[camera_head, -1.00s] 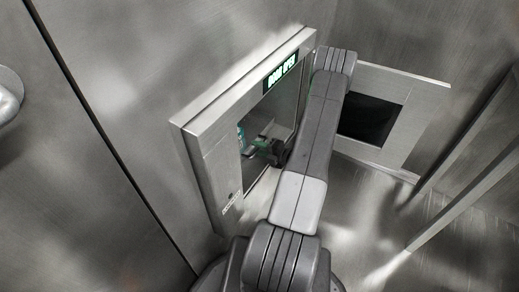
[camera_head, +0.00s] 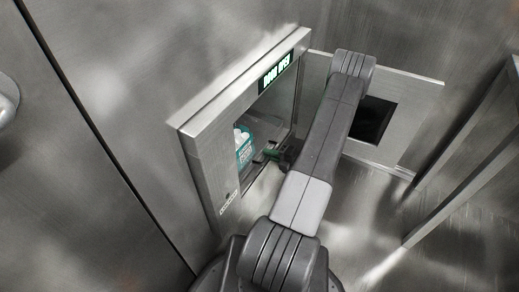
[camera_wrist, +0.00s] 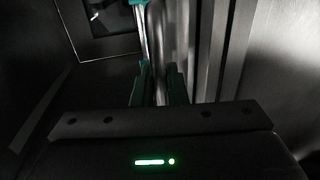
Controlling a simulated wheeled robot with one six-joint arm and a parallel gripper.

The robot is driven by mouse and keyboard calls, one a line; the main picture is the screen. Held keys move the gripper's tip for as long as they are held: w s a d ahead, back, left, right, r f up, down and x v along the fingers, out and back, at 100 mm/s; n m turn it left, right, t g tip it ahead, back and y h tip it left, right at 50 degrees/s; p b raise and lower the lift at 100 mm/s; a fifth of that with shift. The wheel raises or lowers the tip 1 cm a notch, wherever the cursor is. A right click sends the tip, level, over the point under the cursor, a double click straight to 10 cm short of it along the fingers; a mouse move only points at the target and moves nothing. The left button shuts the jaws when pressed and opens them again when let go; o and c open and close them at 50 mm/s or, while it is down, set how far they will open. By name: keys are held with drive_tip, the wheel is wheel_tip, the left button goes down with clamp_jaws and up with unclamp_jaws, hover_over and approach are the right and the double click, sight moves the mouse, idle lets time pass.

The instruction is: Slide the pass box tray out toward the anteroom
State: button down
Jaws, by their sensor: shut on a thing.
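The pass box (camera_head: 210,160) is set in the steel wall, its door (camera_head: 425,110) swung open to the right and its sign lit "DOOR OPEN". In its opening stands a teal container (camera_head: 245,152) with white items in it. The tray under it is only partly seen, a grey edge (camera_head: 258,160) near my fingers. My gripper (camera_head: 270,154) reaches into the opening at the container's right. In the wrist view my green fingers (camera_wrist: 159,88) are shut on a narrow grey upright part, seemingly the tray's handle; the rest is dark.
The open door with its dark window stands close to the right of my arm. The opening's frame surrounds my gripper closely. Steel posts (camera_head: 465,155) stand further right. The floor between them and the pass box looks clear.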

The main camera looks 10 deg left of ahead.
drive_tip(key=f+v, duration=0.3)
drive_tip(key=v, duration=1.2)
drive_tip(key=d+f+v, duration=0.1)
drive_tip(key=f+v, duration=0.2)
drive_tip(key=v, duration=1.3)
drive_tip(key=shift+s, duration=0.2)
drive_tip(key=shift+d, duration=0.1)
drive_tip(key=c, duration=1.5)
unclamp_jaws()
drive_tip(key=shift+c, duration=0.2)
drive_tip(key=p+v, duration=0.2)
drive_tip(key=v, duration=1.1)
drive_tip(key=shift+s+d, duration=0.2)
drive_tip(key=shift+d, duration=0.15)
drive_tip(key=shift+a, duration=0.1)
